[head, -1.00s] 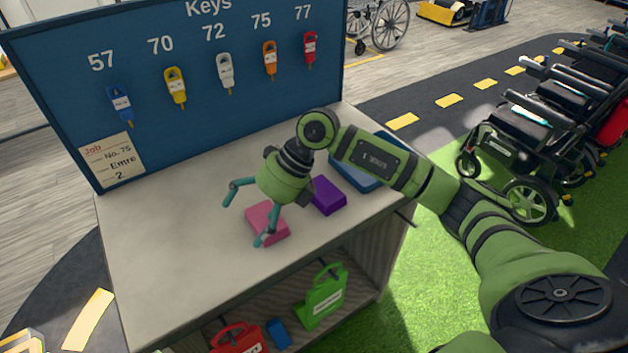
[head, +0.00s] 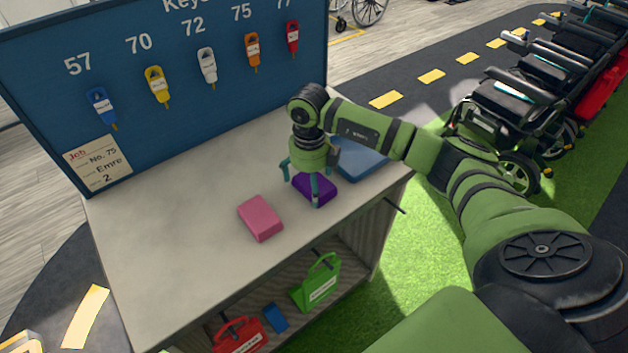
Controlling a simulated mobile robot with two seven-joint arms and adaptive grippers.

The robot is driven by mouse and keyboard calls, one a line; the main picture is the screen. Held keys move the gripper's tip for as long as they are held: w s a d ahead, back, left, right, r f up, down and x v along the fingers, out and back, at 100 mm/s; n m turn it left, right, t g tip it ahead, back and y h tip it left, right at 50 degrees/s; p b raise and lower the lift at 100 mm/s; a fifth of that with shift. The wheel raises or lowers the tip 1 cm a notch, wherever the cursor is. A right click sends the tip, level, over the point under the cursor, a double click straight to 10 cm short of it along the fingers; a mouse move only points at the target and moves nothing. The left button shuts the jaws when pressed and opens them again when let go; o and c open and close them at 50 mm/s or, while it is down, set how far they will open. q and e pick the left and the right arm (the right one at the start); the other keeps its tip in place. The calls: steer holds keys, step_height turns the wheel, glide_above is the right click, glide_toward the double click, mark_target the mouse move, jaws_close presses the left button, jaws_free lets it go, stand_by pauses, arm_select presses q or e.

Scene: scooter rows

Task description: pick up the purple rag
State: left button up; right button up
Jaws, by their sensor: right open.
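The purple rag (head: 318,190) is a small folded block lying on the grey counter top (head: 190,240), towards its right side. My right gripper (head: 301,188) points down over the rag with its teal fingers open. One finger crosses in front of the rag and another is at its left side. I cannot tell whether the fingers touch it. My left gripper is not in view.
A pink rag (head: 260,218) lies just left of the purple one. A blue tray (head: 362,163) lies behind it to the right. The key board (head: 200,115) stands along the back. The counter's left part is clear.

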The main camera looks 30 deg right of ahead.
steer(key=c, duration=0.8)
steer(key=shift+r, duration=0.1)
steer(key=shift+r+b, duration=0.25)
steer(key=shift+b, duration=0.05)
steer(key=r, duration=0.1)
steer(key=r+b, duration=0.1)
steer(key=s+r+b, duration=0.1)
steer(key=shift+d+r, duration=0.25)
steer(key=shift+r, duration=0.05)
steer(key=shift+s+d+r+b, duration=0.55)
steer(key=shift+s+r, duration=0.6)
steer(key=shift+s, duration=0.55)
steer(key=shift+s+d+r+b, duration=0.55)
steer(key=shift+s+r, duration=0.55)
steer(key=shift+s, duration=0.55)
steer(key=shift+s+d+r+b, duration=0.55)
steer(key=shift+s+r, duration=0.6)
steer(key=shift+s, duration=0.55)
